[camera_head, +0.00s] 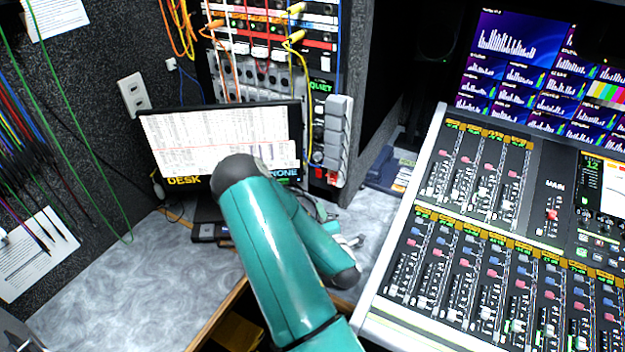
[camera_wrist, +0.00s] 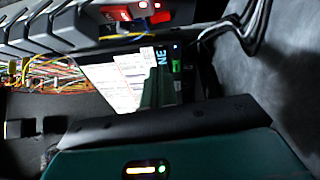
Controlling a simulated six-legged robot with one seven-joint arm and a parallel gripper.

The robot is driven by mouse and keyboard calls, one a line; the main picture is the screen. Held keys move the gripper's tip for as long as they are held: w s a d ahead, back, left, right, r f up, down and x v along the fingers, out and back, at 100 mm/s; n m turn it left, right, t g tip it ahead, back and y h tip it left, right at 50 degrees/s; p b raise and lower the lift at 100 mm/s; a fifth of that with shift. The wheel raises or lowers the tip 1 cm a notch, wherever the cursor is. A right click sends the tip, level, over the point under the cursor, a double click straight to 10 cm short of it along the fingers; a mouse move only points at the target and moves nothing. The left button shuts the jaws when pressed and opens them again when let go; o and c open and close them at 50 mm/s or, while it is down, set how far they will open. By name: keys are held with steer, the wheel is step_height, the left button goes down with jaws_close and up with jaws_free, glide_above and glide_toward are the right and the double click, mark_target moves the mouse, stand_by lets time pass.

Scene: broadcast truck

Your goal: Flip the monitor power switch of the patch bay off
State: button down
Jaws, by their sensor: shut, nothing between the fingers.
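The patch bay (camera_head: 270,75) stands at the back, a rack full of plugged orange, white and yellow cables. Small red switches (camera_head: 333,178) sit at its lower right, below a column of grey blocks (camera_head: 338,130). In the wrist view, a red switch (camera_wrist: 160,17) and a second lit red one (camera_wrist: 120,12) show at the top. Their labels and positions are not readable.
A monitor (camera_head: 215,135) stands in front of the patch bay, partly behind my arm. A mixing console (camera_head: 480,220) fills the right. The grey desk (camera_head: 110,290) is clear at left. Hanging cables (camera_head: 25,130) line the left wall.

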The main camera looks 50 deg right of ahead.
mark_target(318, 173)
steer(key=shift+s+d, duration=0.1)
steer(key=shift+r, duration=0.1)
steer(key=x, duration=0.4)
steer(key=s+d+x, duration=0.1)
steer(key=x, duration=0.3)
steer(key=d+x, duration=0.1)
steer(key=x, duration=0.3)
steer(key=shift+w+d+r, duration=0.1)
steer(key=shift+w+d, duration=0.05)
steer(key=shift+d, duration=0.25)
